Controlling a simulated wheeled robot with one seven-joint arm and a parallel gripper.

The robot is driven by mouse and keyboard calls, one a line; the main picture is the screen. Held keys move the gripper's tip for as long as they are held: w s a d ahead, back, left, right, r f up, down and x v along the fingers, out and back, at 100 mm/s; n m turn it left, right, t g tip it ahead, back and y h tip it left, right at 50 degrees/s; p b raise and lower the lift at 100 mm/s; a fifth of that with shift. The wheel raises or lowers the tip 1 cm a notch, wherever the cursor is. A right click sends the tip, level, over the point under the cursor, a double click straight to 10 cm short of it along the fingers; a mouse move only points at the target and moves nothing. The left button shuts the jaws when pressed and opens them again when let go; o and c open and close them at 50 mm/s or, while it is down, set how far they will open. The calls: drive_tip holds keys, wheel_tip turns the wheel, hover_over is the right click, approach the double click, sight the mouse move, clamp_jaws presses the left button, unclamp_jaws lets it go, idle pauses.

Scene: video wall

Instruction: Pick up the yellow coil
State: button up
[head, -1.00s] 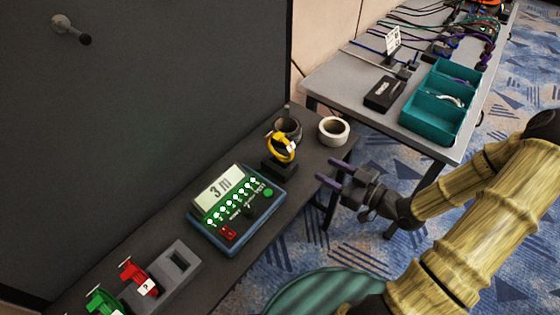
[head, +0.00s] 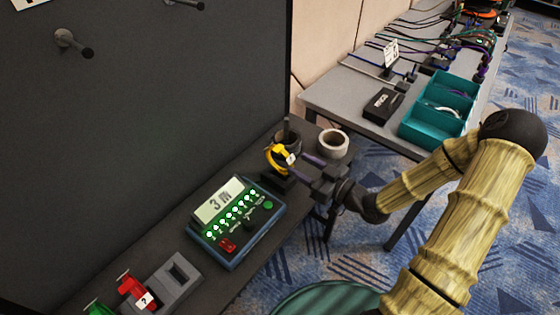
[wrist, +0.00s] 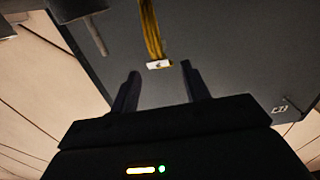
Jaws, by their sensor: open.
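The yellow coil (head: 274,157) stands upright on a small dark stand (head: 277,180) on the dark bench, with a small white tag on it. My gripper (head: 304,168) is open and reaches in from the right, with its fingertips close to the coil. In the wrist view the yellow coil (wrist: 151,32) and its white tag show ahead, between the lines of the two open fingers (wrist: 160,84). Nothing is between the fingers as far as the wrist view shows. I cannot tell whether a fingertip touches the coil.
A dark ring (head: 288,140) and a white roll (head: 333,143) stand just behind the coil. A tester with green lights (head: 237,221) lies in front of it, then a grey block (head: 176,282) and red (head: 133,289) and green pieces. A dark wall panel (head: 150,110) rises behind the bench.

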sight(283, 154)
drive_tip(key=shift+x, duration=1.65)
drive_tip(key=x, duration=0.5)
drive_tip(key=shift+w+r+p, duration=0.1)
drive_tip(key=shift+w+p, duration=0.05)
drive_tip(key=shift+p, duration=0.2)
clamp_jaws()
